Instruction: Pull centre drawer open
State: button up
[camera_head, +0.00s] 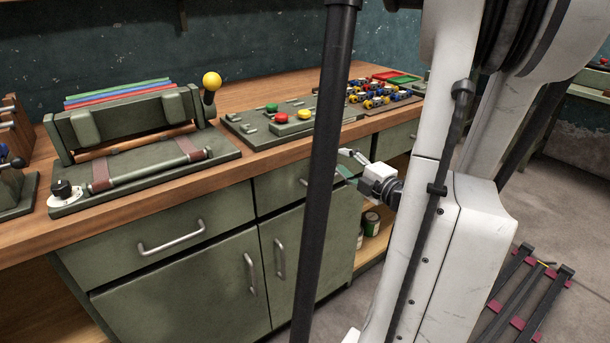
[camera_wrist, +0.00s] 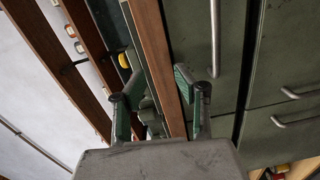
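The centre drawer (camera_head: 280,194) has a green front below the bench top and looks shut. My black bar hides part of it in the head view. The end of its metal handle (camera_head: 303,182) shows just left of that bar. My gripper (camera_head: 347,163) is in front of the bench edge, right of the bar. In the wrist view my gripper (camera_wrist: 155,80) is open and empty, with green-padded fingers on either side of the wooden bench edge (camera_wrist: 155,60). A drawer handle (camera_wrist: 215,40), seemingly the centre one, lies right of the fingers, not between them.
The left drawer (camera_head: 125,240) and two cupboard doors (camera_head: 180,295) with bar handles are shut. The bench top (camera_head: 235,160) carries a clamp fixture with a yellow knob (camera_head: 212,81) and a button panel (camera_head: 285,125). Cans (camera_head: 371,223) stand on an open shelf below.

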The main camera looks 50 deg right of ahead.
jog(key=n+g+y, duration=0.1)
send_near(328, 179)
jog(key=s+r, duration=0.2)
jog(key=shift+g, duration=0.3)
jog(key=b+x, duration=0.1)
jog(key=x, duration=0.3)
jog(key=b+x, duration=0.1)
jog(key=x, duration=0.3)
jog(key=a+f+b+x, duration=0.1)
jog(key=x, duration=0.4)
grip_shut()
